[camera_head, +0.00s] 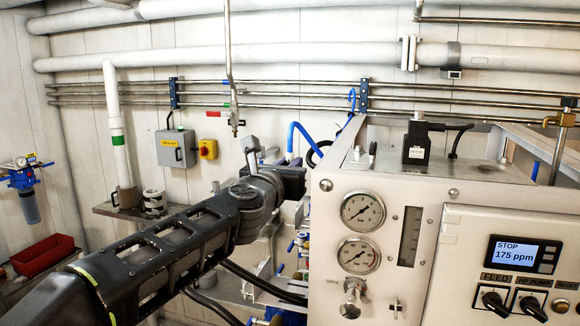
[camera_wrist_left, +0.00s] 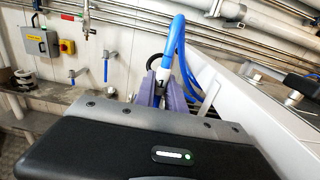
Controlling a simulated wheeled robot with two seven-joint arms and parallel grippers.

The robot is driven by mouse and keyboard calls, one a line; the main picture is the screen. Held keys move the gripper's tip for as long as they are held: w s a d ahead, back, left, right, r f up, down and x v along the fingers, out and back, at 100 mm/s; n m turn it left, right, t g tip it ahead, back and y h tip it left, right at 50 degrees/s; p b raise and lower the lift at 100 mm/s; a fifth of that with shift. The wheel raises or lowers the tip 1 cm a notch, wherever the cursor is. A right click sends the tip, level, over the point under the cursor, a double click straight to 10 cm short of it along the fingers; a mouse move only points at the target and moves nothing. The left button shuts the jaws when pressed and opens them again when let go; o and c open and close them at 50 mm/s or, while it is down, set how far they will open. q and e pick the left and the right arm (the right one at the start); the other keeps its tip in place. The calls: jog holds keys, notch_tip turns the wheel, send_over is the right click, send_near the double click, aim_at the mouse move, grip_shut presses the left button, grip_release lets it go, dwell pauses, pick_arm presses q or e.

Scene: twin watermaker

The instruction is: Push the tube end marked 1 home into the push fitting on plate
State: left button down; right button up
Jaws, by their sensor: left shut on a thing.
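The blue tube (camera_wrist_left: 180,45) arches down in the left wrist view, and its end with a white band marked 1 (camera_wrist_left: 161,77) sits between the purple fingers of my left gripper (camera_wrist_left: 163,90). The gripper is shut on this tube end. In the head view my left gripper (camera_head: 288,182) is beside the left edge of the white panel cabinet, and part of the blue tube (camera_head: 292,136) rises behind it. The fingertips are hidden there. The push fitting and its plate cannot be made out in either view. My right gripper is not in view.
The white cabinet (camera_head: 330,235) with gauges, flow meter and switches stands close on the right. A dark loop of hose (camera_wrist_left: 154,62) is behind the tube end. Pipes run along the back wall. A red bin (camera_head: 42,255) is at far left.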

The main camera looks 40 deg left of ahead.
pick_arm(q)
jog(key=shift+r, duration=0.1)
jog(key=shift+r+p, duration=0.4)
jog(key=shift+r, duration=0.05)
notch_tip(320, 180, up, 3)
jog(key=shift+f+p, duration=0.1)
jog(key=shift+p, duration=1.05)
jog(key=v, duration=0.5)
jog(key=shift+s, duration=0.2)
jog(key=p, duration=0.4)
send_near(289, 147)
jog(key=shift+v, duration=3.75)
jog(key=shift+w+f, duration=0.1)
jog(key=shift+f, duration=0.2)
